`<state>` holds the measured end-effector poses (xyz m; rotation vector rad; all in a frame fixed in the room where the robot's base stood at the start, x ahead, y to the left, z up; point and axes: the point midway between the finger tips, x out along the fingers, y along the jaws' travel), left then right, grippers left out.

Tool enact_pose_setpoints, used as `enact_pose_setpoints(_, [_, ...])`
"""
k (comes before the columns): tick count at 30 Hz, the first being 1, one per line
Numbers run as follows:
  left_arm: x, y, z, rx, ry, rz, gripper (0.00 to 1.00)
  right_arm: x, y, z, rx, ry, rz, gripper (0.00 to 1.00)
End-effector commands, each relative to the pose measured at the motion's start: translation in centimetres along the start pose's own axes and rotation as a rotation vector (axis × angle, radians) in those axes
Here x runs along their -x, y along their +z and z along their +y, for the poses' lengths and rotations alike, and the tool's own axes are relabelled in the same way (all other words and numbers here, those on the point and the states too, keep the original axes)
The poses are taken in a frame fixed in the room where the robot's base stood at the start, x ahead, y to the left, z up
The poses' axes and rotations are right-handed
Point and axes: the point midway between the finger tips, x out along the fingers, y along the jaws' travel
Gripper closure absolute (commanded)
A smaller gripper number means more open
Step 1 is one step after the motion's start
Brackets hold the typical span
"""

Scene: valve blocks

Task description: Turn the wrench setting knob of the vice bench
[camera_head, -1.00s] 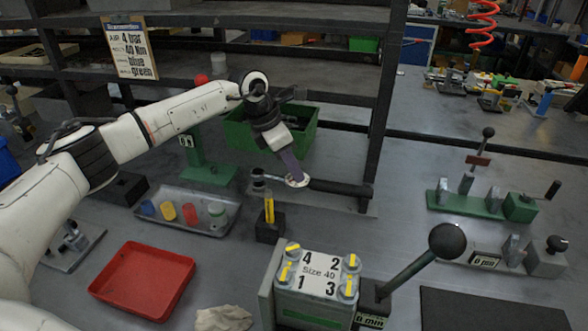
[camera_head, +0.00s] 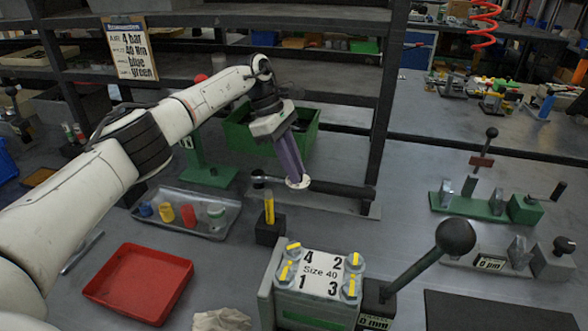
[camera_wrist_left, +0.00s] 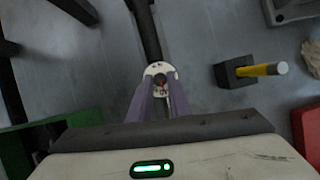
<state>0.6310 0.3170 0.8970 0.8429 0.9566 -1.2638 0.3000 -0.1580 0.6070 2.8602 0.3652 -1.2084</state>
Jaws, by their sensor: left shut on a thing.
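The torque wrench (camera_head: 340,188) is a dark bar lying crosswise in the middle of the bench, with its head at the left and a thick handle at the right. Its setting knob (camera_head: 302,184) is a small white disc with a dark centre, and it also shows in the left wrist view (camera_wrist_left: 160,69). My left gripper (camera_head: 296,177) comes down at a tilt from above. Its two purple fingers are shut on the knob, one on each side in the left wrist view (camera_wrist_left: 160,92). My right gripper is not in view.
A grey valve block (camera_head: 285,308) marked Size 40 stands in front, with a ball-ended lever (camera_head: 415,270) on its right. A black stand with a yellow-handled tool (camera_head: 269,208), a red tray (camera_head: 140,283), a grey tray (camera_head: 180,235) and a green bin (camera_head: 237,135) are nearby.

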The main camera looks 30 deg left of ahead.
Motion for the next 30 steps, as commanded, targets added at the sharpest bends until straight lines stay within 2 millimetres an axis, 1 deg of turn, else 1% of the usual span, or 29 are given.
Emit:
enact_pose_setpoints(6, [0.07,0.10,0.10,-0.039,-0.014,0.000,1.00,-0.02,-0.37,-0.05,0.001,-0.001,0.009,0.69])
enact_pose_setpoints(18, [0.06,0.09,0.08,-0.045,-0.016,0.000,1.00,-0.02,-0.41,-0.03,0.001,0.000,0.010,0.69])
enact_pose_setpoints(19, [0.06,0.09,0.08,-0.044,-0.016,0.000,0.81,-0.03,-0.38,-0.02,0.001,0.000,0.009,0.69])
enact_pose_setpoints(20, [0.06,0.09,0.08,-0.044,-0.016,0.000,0.76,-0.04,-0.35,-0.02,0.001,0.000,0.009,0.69])
enact_pose_setpoints(21, [0.06,0.08,0.08,-0.044,-0.016,0.000,0.75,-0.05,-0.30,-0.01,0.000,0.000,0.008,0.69])
enact_pose_setpoints(30, [0.22,0.02,0.09,-0.043,-0.016,0.001,0.75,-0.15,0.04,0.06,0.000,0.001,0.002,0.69])
